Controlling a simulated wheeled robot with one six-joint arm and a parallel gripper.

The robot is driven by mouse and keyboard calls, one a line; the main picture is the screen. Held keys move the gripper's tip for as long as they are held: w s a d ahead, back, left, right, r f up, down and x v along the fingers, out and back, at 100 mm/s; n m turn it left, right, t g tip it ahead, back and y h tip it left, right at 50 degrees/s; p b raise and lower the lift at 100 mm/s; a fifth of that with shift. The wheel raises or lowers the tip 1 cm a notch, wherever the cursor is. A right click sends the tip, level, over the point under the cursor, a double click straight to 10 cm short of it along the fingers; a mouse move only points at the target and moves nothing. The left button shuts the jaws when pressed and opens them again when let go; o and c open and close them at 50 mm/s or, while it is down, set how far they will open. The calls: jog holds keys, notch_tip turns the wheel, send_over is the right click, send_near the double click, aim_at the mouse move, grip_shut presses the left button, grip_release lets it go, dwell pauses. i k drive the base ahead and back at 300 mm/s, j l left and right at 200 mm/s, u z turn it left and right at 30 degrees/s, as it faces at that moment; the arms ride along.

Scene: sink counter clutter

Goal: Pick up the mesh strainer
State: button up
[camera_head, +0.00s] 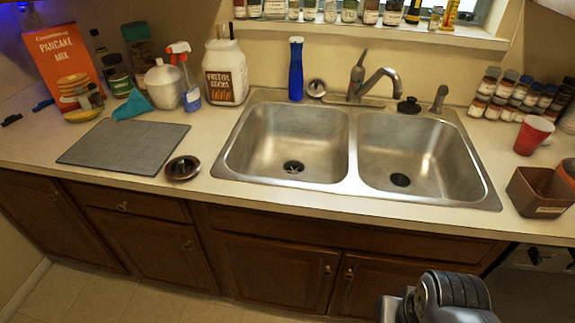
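No item can be named as the mesh strainer with certainty. A small round silvery piece (316,87) sits on the counter behind the left sink basin, beside the blue bottle, and looks most like a small sink strainer. A dark round dish-like piece with a brownish rim (182,168) lies on the counter left of the sink, by the corner of the grey mat; its inside is too small to make out. Part of my arm, grey and black, shows at the bottom right, in front of the cabinets. My gripper's fingers are not visible.
A double steel sink (353,160) holds two empty basins, with a faucet (375,82) behind. A blue bottle (296,70), a black stopper (409,105), spice jars (515,98), a red cup (533,135) and a brown box (537,193) stand around it. The grey mat (124,146) is bare.

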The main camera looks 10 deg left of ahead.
aim_at(182, 167)
jog(key=i+j+u, duration=0.2)
jog(key=j, duration=0.25)
jog(key=i+j+u, duration=0.25)
jog(key=j, duration=0.15)
jog(key=i+j+u, duration=0.2)
jog(key=j, duration=0.2)
jog(key=i, duration=0.05)
